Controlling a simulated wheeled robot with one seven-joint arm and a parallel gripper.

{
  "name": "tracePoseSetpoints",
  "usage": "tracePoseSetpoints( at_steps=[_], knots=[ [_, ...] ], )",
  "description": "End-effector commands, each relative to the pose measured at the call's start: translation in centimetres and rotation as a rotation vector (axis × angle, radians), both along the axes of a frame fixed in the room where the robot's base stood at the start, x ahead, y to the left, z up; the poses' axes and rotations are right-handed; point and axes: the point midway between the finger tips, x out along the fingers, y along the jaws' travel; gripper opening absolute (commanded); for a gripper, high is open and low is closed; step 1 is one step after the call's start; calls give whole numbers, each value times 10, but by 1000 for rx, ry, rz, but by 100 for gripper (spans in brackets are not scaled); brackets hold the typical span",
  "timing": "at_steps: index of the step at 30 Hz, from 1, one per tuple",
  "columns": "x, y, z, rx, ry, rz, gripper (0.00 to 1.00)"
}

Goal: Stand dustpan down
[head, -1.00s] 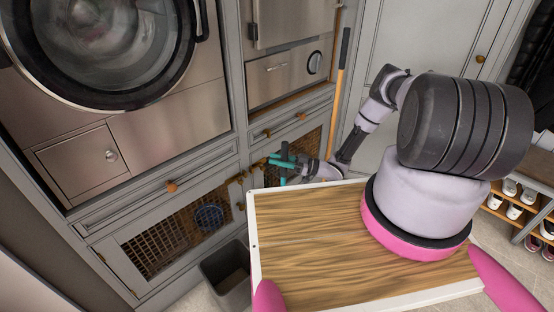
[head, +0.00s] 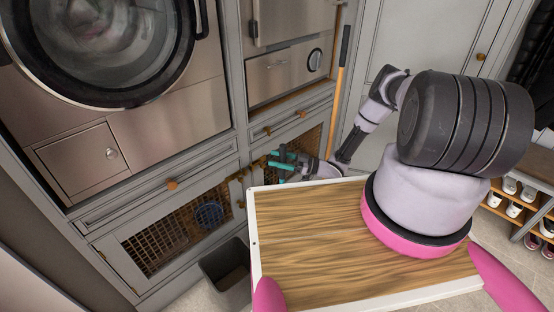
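My gripper (head: 281,166) is small in the head view, low in front of the mesh-fronted cabinet at the middle. Its teal fingers point left and look apart, with nothing visible between them. I cannot make out a dustpan for certain. A long pole with an orange shaft and black grip (head: 341,85) stands upright at the cabinet's right edge, behind my arm. Its lower end is hidden, so I cannot tell whether it belongs to a dustpan or a broom.
A grey open bin (head: 226,276) stands on the floor left of my body. A washing machine (head: 105,45) and a mesh-door cabinet (head: 165,235) line the left. A shoe rack (head: 520,205) is at right. My wooden-topped body hides the near floor.

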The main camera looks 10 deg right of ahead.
Motion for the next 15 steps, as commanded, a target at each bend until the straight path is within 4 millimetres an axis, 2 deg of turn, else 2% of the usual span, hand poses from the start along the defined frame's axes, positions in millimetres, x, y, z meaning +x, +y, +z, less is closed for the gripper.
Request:
tracePoseSetpoints(
  at_steps=[5, 15],
  knots=[
    [-3, -14, -3, -1, -1, -1, 68],
    [-19, -77, -14, 0, -2, -2, 68]
  ],
)
